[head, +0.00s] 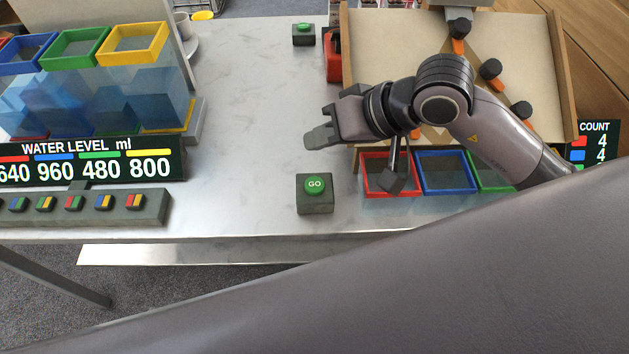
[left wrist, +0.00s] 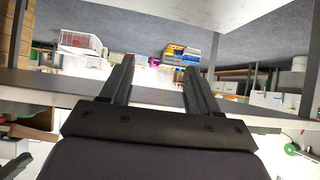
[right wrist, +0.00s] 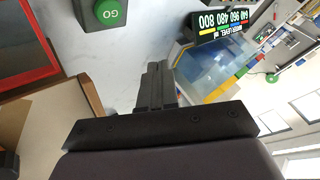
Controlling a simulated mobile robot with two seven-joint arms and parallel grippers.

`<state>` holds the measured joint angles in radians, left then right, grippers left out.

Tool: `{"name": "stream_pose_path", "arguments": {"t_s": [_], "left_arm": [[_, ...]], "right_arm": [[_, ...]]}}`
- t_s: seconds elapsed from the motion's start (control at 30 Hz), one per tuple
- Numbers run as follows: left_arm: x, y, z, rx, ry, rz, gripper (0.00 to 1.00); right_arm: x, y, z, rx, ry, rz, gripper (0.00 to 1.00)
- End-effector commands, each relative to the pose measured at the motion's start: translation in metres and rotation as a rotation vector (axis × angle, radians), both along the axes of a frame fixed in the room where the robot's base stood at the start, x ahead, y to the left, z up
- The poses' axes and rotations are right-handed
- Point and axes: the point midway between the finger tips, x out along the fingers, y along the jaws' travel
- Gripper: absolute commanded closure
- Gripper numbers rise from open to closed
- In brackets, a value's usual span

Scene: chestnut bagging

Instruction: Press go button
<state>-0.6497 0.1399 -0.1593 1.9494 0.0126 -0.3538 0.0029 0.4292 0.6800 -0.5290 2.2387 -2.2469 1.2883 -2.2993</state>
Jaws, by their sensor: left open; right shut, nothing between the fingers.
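The go button is a green dome marked GO (head: 315,185) on a dark grey box (head: 315,204) near the front edge of the table. My right gripper (head: 318,138) is shut and empty, above and behind the button box in the head view, apart from it. In the right wrist view the GO button (right wrist: 110,12) shows at the top, left of the shut right fingers (right wrist: 155,82). My left gripper (left wrist: 158,72) is open and empty in the left wrist view, with shelves and floor beyond its fingers. The left gripper does not show in the head view.
Another green button (head: 304,28) stands at the back. Red, blue and green framed bins (head: 445,172) stand right of the button. A water level display (head: 90,165) and a row of coloured buttons (head: 85,207) stand at left. The table between is clear.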

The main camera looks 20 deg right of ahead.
Motion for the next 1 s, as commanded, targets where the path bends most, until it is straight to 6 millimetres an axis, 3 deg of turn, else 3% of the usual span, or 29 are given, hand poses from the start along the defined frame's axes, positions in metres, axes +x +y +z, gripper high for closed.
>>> {"name": "stream_pose_path", "arguments": {"t_s": [0.5,1.0], "left_arm": [[0.0,-0.001,-0.038,-0.008,0.01,0.002,0.39],[0.004,-0.009,-0.038,-0.024,0.008,-0.009,0.39]], "right_arm": [[0.0,0.0,-0.071,-0.001,-0.001,0.0,1.0],[0.0,0.0,-0.081,0.0,0.001,-0.001,1.0]]}}
